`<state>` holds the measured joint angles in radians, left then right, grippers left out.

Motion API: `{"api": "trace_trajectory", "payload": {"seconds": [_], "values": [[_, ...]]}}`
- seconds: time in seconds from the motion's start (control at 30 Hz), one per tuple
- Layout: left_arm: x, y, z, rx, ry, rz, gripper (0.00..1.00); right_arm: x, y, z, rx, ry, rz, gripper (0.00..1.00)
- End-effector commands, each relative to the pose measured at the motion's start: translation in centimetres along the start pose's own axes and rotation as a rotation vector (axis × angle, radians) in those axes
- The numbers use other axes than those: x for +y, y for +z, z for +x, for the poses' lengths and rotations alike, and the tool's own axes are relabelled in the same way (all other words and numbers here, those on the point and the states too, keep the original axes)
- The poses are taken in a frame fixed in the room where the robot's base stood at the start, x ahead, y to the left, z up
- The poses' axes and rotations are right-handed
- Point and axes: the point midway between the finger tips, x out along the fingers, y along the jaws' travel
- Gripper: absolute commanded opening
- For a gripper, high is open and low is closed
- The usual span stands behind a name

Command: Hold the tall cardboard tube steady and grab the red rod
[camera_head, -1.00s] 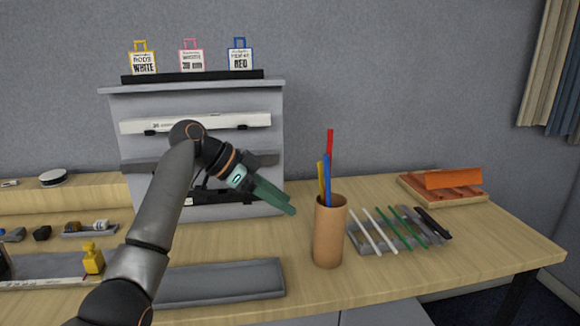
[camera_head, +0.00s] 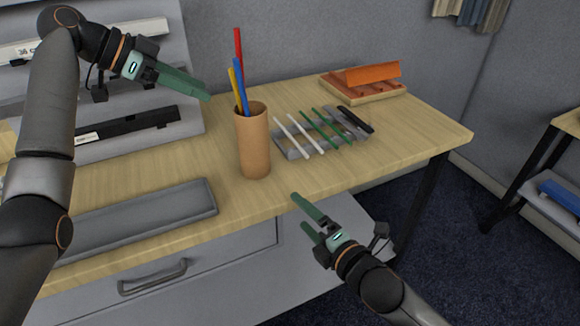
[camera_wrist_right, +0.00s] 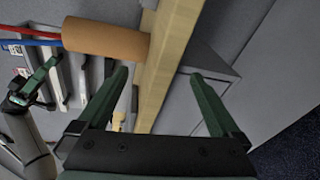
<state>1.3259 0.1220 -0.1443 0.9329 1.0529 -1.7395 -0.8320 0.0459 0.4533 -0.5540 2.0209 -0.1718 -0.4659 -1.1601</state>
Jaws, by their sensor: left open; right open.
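The tall cardboard tube (camera_head: 253,145) stands upright on the table, and it also shows in the right wrist view (camera_wrist_right: 105,38). The red rod (camera_head: 239,62) leans in the tube with its upper part sticking out, beside a blue rod (camera_head: 240,82) and a shorter yellow rod (camera_head: 234,90). My left gripper (camera_head: 207,95) is open and empty, to the left of the tube near rim height, not touching it. My right gripper (camera_head: 299,212) is open and empty, in front of the table's front edge, below and right of the tube. The rods' lower ends are hidden inside the tube.
A grey rack (camera_head: 292,153) with white and green rods lies right of the tube. An orange piece on a wooden tray (camera_head: 362,92) stands behind it. A long grey tray (camera_head: 140,222) lies at front left. A drawer (camera_head: 200,265) is below the table edge.

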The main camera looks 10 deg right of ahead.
Motion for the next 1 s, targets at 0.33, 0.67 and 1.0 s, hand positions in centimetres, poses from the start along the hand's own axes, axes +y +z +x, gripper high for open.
{"api": "trace_trajectory", "payload": {"seconds": [0.33,0.67,1.0], "values": [[0.0,0.0,0.0,0.000,0.000,0.000,0.50,8.8,1.3,2.4,-0.043,0.166,-0.970,1.00],[0.0,0.0,0.0,0.000,0.000,0.000,0.50,10.4,1.3,3.2,-0.082,0.188,-1.382,1.00],[0.0,0.0,0.0,0.000,0.000,0.000,0.50,11.2,1.0,7.1,-0.085,0.189,-1.402,1.00]]}}
